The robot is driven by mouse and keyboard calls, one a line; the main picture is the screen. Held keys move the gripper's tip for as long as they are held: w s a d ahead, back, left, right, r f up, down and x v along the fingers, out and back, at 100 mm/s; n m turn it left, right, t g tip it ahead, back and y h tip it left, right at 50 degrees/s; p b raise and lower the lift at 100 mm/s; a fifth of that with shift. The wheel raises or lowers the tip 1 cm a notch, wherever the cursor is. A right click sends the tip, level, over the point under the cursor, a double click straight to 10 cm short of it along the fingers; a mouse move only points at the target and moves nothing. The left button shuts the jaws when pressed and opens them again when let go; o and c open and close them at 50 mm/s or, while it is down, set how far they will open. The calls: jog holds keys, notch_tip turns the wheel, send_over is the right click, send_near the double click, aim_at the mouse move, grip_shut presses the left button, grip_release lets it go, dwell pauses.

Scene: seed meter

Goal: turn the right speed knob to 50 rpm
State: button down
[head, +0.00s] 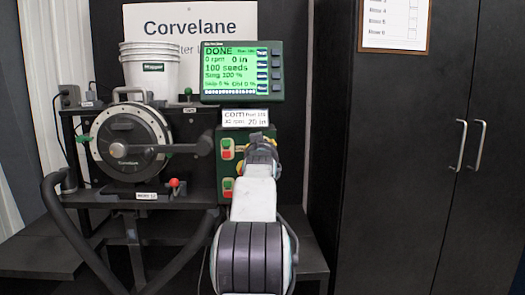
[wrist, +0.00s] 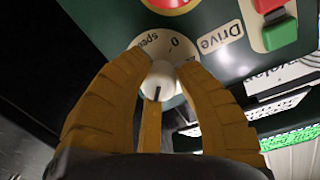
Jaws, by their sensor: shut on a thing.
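The speed knob (wrist: 160,80) is a pale round knob with a dark pointer line, in the wrist view. It sits on a white dial plate (wrist: 172,44) on which "0" and part of "speed" can be read. My gripper (wrist: 160,75) has its yellow-brown fingers closed around the knob. In the head view my gripper (head: 262,152) is against the green control panel (head: 227,195), below the screen, and hides the knob. The green screen (head: 242,71) reads "DONE", "0 rpm" and "100 seeds". The exact pointer setting cannot be read.
Red-and-green switches (head: 227,149) sit left of my gripper on the panel. A "Drive" label (wrist: 220,37) and a red button (wrist: 170,3) are near the dial. A seed meter disc (head: 130,142) with a crank stands left. A dark cabinet (head: 410,170) stands right.

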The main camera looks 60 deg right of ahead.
jog(key=shift+r, duration=0.1)
jog(key=c, duration=0.9)
grip_release()
jog(key=v, duration=1.2)
